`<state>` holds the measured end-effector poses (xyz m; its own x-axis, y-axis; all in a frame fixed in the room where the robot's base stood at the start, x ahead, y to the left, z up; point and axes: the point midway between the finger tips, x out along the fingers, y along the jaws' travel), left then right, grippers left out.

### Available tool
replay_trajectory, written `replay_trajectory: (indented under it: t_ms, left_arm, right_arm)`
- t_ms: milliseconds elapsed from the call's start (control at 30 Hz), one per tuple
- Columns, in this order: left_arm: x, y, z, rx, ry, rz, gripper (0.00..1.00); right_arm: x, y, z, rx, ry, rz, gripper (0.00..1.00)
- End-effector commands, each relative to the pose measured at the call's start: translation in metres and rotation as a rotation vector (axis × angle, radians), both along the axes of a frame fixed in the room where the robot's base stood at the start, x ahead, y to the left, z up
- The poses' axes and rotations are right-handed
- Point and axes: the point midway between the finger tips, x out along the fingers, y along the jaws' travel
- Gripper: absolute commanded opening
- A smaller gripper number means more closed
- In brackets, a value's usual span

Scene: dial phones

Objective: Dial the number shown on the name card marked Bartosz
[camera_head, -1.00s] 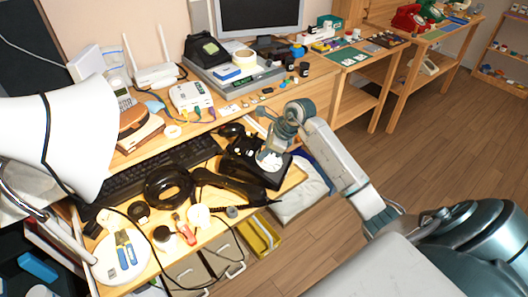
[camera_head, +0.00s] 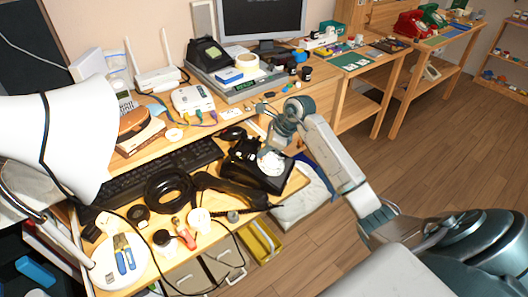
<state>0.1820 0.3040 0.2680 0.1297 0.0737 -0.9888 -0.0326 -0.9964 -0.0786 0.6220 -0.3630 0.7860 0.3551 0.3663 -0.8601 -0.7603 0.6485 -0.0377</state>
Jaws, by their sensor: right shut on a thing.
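A black dial phone (camera_head: 243,170) with a pale round dial (camera_head: 271,162) stands near the right end of the cluttered desk. Its black handset (camera_head: 232,190) appears to lie off the phone, in front of it, next to a black coiled cord (camera_head: 170,190). My right gripper (camera_head: 273,143) points down just above and behind the dial. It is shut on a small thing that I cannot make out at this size. Whether it touches the dial is unclear. Small pale cards (camera_head: 231,112) lie behind the phone, but no name is legible. My left gripper is not in view.
A black keyboard (camera_head: 150,172) lies left of the phone. A white lamp shade (camera_head: 50,150) fills the left side. Another black phone (camera_head: 207,54) stands at the back on a grey device. Red and green phones (camera_head: 410,22) stand on a far table. Open floor lies to the right.

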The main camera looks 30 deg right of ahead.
Motion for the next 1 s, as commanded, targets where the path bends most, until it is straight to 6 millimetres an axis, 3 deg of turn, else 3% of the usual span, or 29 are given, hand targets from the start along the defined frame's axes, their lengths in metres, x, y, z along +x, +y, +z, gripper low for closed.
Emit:
replay_trajectory:
  t_ms: [1000]
  left_arm:
    - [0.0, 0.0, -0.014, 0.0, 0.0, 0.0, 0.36]
  right_arm:
    - [0.012, -0.015, -0.001, -0.002, 0.001, -0.001, 0.0]
